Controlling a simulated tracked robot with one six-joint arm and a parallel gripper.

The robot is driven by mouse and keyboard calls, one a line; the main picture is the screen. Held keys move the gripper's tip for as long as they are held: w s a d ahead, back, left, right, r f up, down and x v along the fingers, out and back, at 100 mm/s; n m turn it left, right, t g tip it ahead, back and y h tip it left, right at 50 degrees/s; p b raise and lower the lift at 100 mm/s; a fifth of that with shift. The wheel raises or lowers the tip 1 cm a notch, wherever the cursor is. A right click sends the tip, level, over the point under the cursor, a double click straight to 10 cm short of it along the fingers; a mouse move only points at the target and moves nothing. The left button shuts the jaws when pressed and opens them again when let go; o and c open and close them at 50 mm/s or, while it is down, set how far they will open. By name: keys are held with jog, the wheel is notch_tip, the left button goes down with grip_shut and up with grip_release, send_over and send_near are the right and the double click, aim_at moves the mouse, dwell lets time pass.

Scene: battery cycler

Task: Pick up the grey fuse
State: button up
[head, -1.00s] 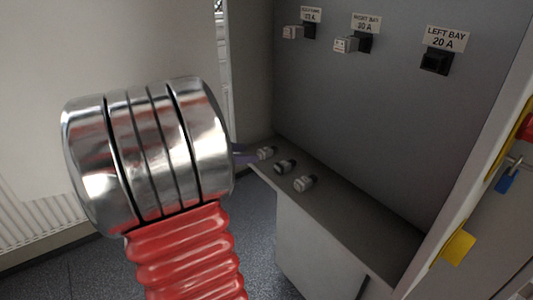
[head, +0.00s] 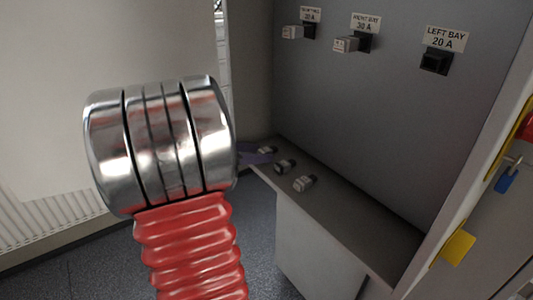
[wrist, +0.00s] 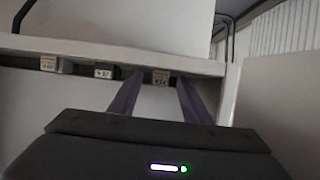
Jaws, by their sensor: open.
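Three small fuses lie in a row on the grey shelf (head: 345,219): a near one (head: 304,183), a middle one (head: 285,166) with a dark part, and a far one (head: 267,150). All look greyish, so I cannot tell by colour which one is meant. My gripper's purple fingers (head: 256,154) show at the far fuse, mostly hidden behind my arm. In the wrist view my gripper (wrist: 160,84) is open, with one fuse (wrist: 161,77) between its fingertips. The other two, a middle fuse (wrist: 103,71) and an outer fuse (wrist: 48,64), sit to the left.
On the back panel, two fuses (head: 346,44) (head: 293,32) sit in labelled holders. The LEFT BAY 20 A holder (head: 435,62) is empty. A blue padlock (head: 507,178) and a yellow part (head: 459,247) are at the right. The near part of the shelf is clear.

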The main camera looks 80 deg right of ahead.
jog(key=shift+c, duration=0.2)
jog(key=c, duration=1)
jog(key=shift+a+r, duration=0.2)
jog(key=shift+r, duration=0.2)
notch_tip(320, 180, up, 6)
jog(key=shift+r, duration=0.1)
jog(key=a, duration=0.6)
jog(key=s+a, duration=0.1)
jog(key=a, duration=1.2)
jog(key=shift+s+a, duration=0.15)
jog(key=shift+a, duration=0.15)
